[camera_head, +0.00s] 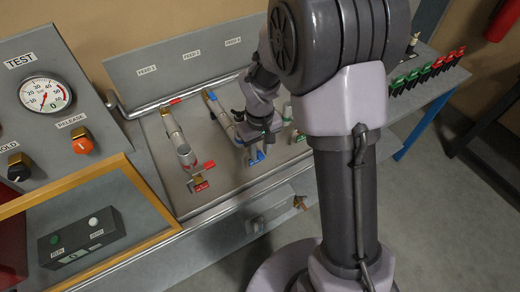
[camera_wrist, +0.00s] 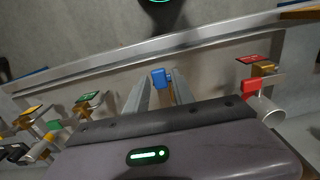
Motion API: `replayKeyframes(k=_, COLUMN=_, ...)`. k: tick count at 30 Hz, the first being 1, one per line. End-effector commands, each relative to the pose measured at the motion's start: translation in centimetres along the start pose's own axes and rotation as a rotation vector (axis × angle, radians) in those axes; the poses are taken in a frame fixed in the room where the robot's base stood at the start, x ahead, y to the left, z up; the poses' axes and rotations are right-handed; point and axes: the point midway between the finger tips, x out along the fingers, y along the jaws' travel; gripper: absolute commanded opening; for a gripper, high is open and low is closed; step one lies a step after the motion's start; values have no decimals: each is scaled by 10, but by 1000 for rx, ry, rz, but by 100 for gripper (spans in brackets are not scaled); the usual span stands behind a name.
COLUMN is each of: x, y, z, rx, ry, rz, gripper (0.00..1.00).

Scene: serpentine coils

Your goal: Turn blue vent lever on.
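The blue vent lever (camera_wrist: 160,78) shows in the wrist view as a small blue block between the ends of my gripper's two fingers. My gripper (camera_wrist: 160,88) is open, with a gap visible between the fingers and the lever. In the head view my gripper (camera_head: 262,137) is low over the middle pipe run, with a blue tag (camera_head: 257,158) just in front of it. My gripper and arm hide most of the blue vent there.
A red lever (camera_head: 207,165) with a red tag (camera_head: 200,186) stands left of my gripper. It also shows at right in the wrist view (camera_wrist: 250,85). A green tag (camera_wrist: 88,97) and lever are on the other side. A gauge panel (camera_head: 45,95) stands far left.

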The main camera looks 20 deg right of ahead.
Motion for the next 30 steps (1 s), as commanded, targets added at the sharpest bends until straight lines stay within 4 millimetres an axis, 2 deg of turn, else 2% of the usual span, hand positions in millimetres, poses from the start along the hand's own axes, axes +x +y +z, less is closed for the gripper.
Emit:
replayKeyframes(k=10, x=0, y=0, z=0, rx=-2, ry=-1, rz=0, gripper=42)
replayKeyframes(k=14, x=-15, y=0, z=0, rx=-2, ry=1, rz=1, gripper=42)
replayKeyframes(k=17, x=-42, y=0, z=-1, rx=-1, ry=4, rz=1, gripper=42)
replayKeyframes(k=24, x=-123, y=0, z=-1, rx=-1, ry=4, rz=1, gripper=42)
replayKeyframes(k=27, x=-148, y=0, z=-1, rx=-2, ry=2, rz=1, gripper=42)
replayKeyframes(k=30, x=-165, y=0, z=0, rx=-1, ry=1, rz=1, gripper=42)
